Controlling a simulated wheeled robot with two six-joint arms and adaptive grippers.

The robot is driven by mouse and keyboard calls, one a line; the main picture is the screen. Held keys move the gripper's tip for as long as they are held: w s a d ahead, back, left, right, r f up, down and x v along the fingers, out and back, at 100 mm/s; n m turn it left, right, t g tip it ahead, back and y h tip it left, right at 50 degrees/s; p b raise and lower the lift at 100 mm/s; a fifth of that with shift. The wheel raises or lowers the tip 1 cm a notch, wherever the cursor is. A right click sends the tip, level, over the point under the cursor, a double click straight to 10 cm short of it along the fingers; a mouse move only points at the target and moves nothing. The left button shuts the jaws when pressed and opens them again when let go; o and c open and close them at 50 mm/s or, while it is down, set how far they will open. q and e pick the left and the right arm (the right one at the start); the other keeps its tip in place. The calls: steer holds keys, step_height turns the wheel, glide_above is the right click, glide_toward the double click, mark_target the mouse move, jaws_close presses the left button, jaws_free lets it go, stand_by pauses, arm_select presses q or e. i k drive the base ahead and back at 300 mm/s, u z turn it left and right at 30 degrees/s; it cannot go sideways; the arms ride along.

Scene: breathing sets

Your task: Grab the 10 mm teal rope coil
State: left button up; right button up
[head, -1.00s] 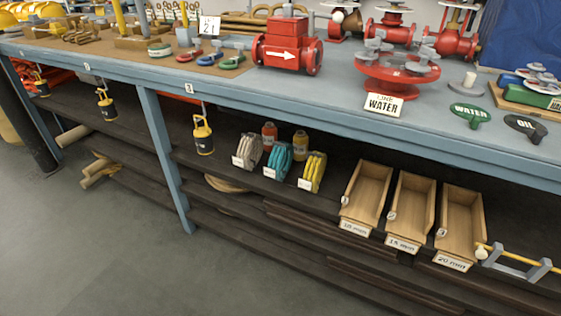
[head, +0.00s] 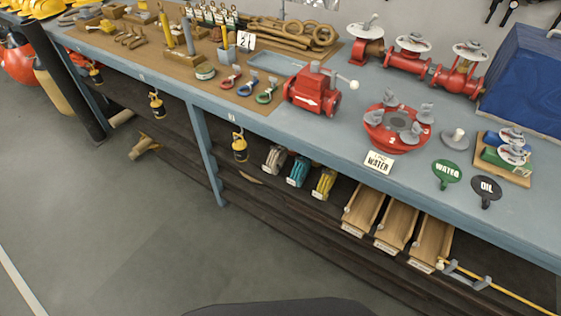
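The teal rope coil (head: 299,168) stands on the shelf under the blue-grey bench. It sits between a grey-white coil (head: 275,158) on its left and a yellow coil (head: 324,182) on its right. A small white label is at its front, too small to read now. The bench edge overhangs close above it and hides the back of the shelf. Neither of my grippers shows in the head view.
The bench top (head: 255,115) carries a red valve (head: 312,92), a red flange (head: 397,128) and paddle signs. Wooden bins (head: 401,222) stand right of the coils. A yellow padlock-like lantern (head: 239,147) hangs left of them. A bench leg (head: 208,155) stands further left. The floor in front is clear.

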mark_target(303, 164)
steer(key=u, duration=0.7)
steer(key=i, duration=0.7)
steer(key=z, duration=2.55)
